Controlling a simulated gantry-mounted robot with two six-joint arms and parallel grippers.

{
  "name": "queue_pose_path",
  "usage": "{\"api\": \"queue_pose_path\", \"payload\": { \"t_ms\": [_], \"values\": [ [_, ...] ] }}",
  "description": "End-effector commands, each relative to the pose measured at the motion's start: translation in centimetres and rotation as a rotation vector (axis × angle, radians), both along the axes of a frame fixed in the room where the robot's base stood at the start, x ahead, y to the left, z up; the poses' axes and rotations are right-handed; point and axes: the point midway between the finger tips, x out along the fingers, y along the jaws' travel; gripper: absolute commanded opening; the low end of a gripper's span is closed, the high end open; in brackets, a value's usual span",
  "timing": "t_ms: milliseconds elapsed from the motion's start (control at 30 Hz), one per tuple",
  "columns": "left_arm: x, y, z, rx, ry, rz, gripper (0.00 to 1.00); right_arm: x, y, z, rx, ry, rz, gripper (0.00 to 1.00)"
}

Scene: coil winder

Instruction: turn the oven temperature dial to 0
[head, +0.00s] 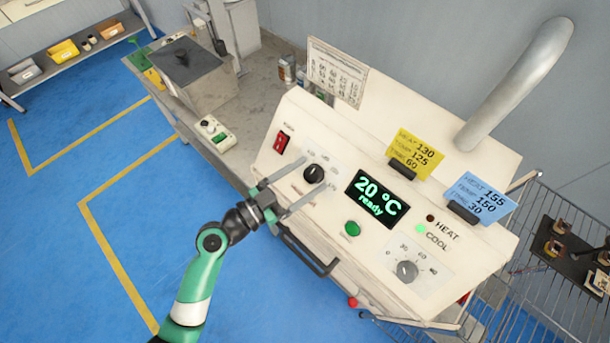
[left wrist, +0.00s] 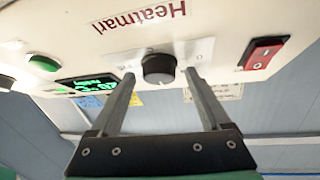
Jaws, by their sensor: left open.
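The oven's black temperature dial (head: 314,173) sits on the sloping cream panel, left of the display, with small scale marks around it. Its pointer setting is too small to read. My left gripper (head: 313,174) is open, with one finger on each side of the dial. In the left wrist view the dial (left wrist: 159,68) lies between the two fingertips (left wrist: 159,75), with a visible gap on both sides. The display (head: 377,198) reads 20 °C, ready. My right gripper is not in view.
A red switch (head: 282,143) is left of the dial. A green button (head: 352,229) and a grey timer dial (head: 407,271) are to the right. A black door handle (head: 305,252) juts out below. Yellow (head: 415,153) and blue (head: 480,197) note cards stand on the panel.

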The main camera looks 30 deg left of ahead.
Motion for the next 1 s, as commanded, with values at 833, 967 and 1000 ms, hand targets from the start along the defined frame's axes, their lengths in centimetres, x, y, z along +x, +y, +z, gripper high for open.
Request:
{"api": "queue_pose_path", "payload": {
  "t_ms": [833, 967, 1000],
  "values": [
    [0.04, -0.04, -0.01, -0.003, 0.001, 0.002, 0.0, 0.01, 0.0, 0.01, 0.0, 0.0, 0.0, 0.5],
    [0.04, -0.09, 0.02, -0.016, 0.005, 0.013, 0.0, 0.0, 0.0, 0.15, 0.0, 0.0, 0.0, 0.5],
    [0.03, -0.12, 0.01, -0.024, 0.009, 0.019, 0.0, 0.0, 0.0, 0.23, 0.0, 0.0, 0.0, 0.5]
  ]
}}
